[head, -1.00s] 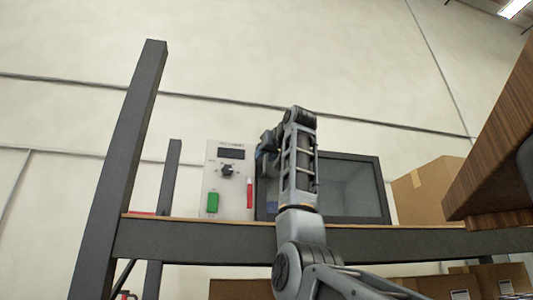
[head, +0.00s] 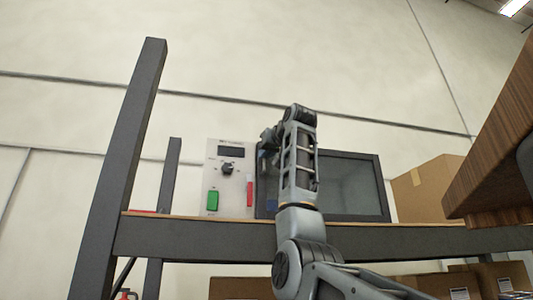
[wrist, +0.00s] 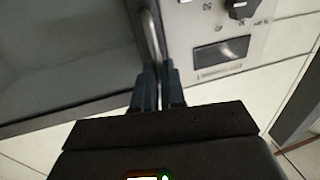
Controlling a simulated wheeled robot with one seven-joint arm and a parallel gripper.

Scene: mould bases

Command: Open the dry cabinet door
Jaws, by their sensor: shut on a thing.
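The dry cabinet stands on a shelf. Its dark-framed glass door (head: 355,190) shows in the head view, partly hidden behind my arm, and looks closed. The door also fills the left of the wrist view (wrist: 60,65). A pale control panel (head: 233,170) with a display, a dark knob, a green switch and a red strip is left of the door. The metal bar handle (wrist: 152,38) runs along the door's edge beside the panel. My gripper (wrist: 158,70) is shut on the handle, with a blue-grey finger on each side. In the head view the fingers are mostly hidden.
A dark shelf beam (head: 400,238) runs below the cabinet, with a thick upright post (head: 118,160) at left. A cardboard box (head: 421,188) sits right of the cabinet. A wooden-topped piece (head: 495,150) juts in at the right. More boxes lie below the shelf.

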